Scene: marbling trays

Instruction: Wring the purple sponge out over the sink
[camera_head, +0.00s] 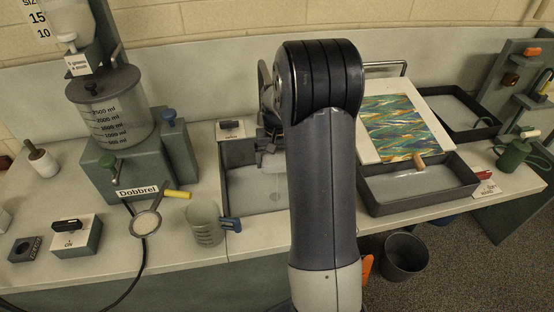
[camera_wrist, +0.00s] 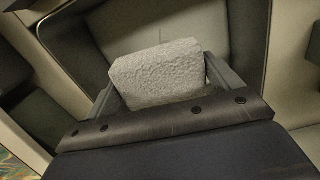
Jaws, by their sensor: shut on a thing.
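A rough, pale grey block that looks like a sponge (camera_wrist: 158,72) sits between the two fingers of my gripper (camera_wrist: 165,92) in the wrist view. It looks grey, not purple. My gripper (camera_head: 268,150) is shut on it, above a grey sunken basin (camera_head: 240,197) that looks like the sink. The basin's floor and walls also show behind the block in the wrist view (camera_wrist: 222,25). My arm hides the basin's right part in the head view. I cannot tell whether the block touches the basin floor.
A measuring tank (camera_head: 110,115) stands on a green stand at left. A clear beaker (camera_head: 204,226) and a round strainer (camera_head: 146,223) are left of the basin. A dark tray (camera_head: 425,205) and a marbled sheet (camera_head: 405,125) lie at right. A bucket (camera_head: 404,255) stands on the floor.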

